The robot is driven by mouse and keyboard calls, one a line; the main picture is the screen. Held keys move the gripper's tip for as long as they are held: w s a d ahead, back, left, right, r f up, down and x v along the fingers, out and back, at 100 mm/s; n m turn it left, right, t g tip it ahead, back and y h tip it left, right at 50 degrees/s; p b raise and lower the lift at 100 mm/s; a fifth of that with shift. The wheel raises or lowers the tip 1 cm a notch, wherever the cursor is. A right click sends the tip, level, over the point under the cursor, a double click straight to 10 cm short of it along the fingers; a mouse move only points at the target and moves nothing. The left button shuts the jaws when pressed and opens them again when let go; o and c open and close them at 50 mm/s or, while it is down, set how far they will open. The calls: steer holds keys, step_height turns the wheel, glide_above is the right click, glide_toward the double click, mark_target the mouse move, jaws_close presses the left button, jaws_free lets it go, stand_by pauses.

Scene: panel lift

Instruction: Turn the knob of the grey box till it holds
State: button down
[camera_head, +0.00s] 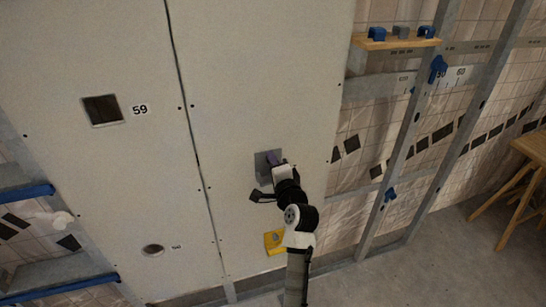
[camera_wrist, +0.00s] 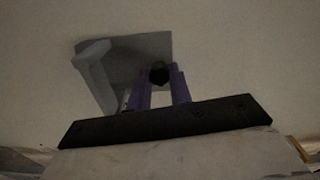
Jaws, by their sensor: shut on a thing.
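The grey box (camera_head: 262,169) is set on the pale wall panel, low in the right-hand board. In the wrist view its grey plate (camera_wrist: 146,50) shows with a lighter grey raised piece (camera_wrist: 97,75) at its left. A dark knob (camera_wrist: 159,73) stands at the right part of the plate. My gripper (camera_head: 274,160) is at the box in the head view. In the wrist view its purple fingers (camera_wrist: 160,86) are shut on the knob, one on each side. The knob's far side and the turn mark, if any, are hidden.
A square opening (camera_head: 102,110) beside the label 59 and a round opening (camera_head: 153,250) are in the left board. A yellow piece (camera_head: 274,242) is low on the panel below my gripper. A wooden shelf (camera_head: 396,42) with blue and grey blocks is at upper right. A wooden trestle (camera_head: 530,165) stands at far right.

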steer(key=shift+m+p, duration=0.3)
steer(key=shift+m, duration=0.4)
steer(key=c, duration=1.3)
jaws_free()
steer(key=shift+o, duration=0.2)
steer(key=b+v, duration=0.4)
steer(key=v, duration=1)
steer(key=shift+w, duration=0.1)
